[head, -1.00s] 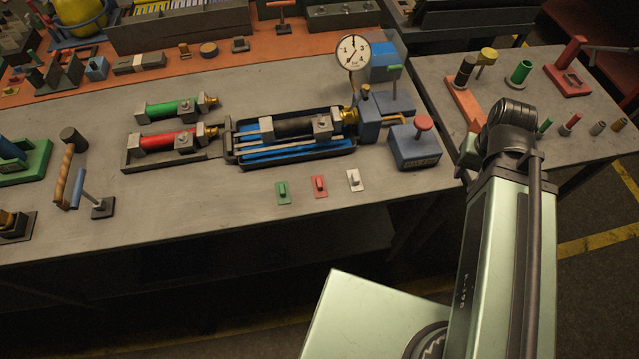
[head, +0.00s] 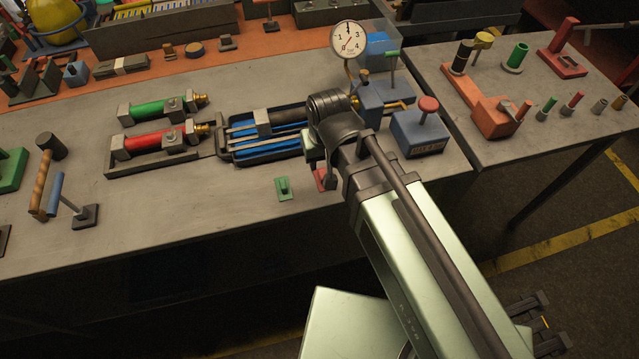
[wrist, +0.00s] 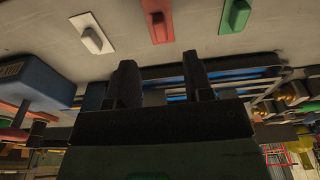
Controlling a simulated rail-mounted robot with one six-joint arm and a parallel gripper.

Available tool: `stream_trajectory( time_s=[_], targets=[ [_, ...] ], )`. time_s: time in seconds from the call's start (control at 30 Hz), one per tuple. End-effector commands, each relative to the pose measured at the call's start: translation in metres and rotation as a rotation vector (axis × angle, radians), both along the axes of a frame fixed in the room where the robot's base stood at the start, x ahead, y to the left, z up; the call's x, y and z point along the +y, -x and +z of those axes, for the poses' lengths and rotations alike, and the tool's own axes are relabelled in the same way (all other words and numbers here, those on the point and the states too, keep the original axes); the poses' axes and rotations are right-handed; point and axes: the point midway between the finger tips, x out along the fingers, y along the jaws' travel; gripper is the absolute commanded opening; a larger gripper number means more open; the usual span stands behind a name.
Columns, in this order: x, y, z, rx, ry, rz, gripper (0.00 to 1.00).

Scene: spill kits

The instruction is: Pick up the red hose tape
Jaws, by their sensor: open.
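The red hose tape, which I take to be the small red plate with a raised grip (head: 322,179), lies flat near the front of the grey bench. My arm partly covers it in the head view. The red plate lies beyond the gap, not between the fingers.
Behind the plates stands a dark tray (head: 222,148) with blue lining and a black cylinder. A blue block with a red knob (head: 420,130) and a dial gauge (head: 348,38) stand to the right. Bare bench (head: 200,200) lies left of the green plate (head: 283,188).

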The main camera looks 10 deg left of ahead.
Motion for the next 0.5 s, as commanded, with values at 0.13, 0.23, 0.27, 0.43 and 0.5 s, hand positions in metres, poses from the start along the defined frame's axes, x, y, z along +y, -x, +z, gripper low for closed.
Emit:
stream_trajectory(
  time_s=[0.13,0.23,0.27,0.43,0.5],
  targets=[
    [0.001,-0.003,-0.028,0.000,0.000,0.000,0.47],
    [0.001,-0.003,-0.026,0.000,0.000,0.000,0.47],
    [0.001,-0.003,-0.028,0.000,0.000,0.000,0.47],
    [0.003,-0.005,-0.061,0.000,0.000,0.000,0.47],
    [0.004,-0.006,-0.075,0.000,0.000,-0.001,0.47]
  ],
)
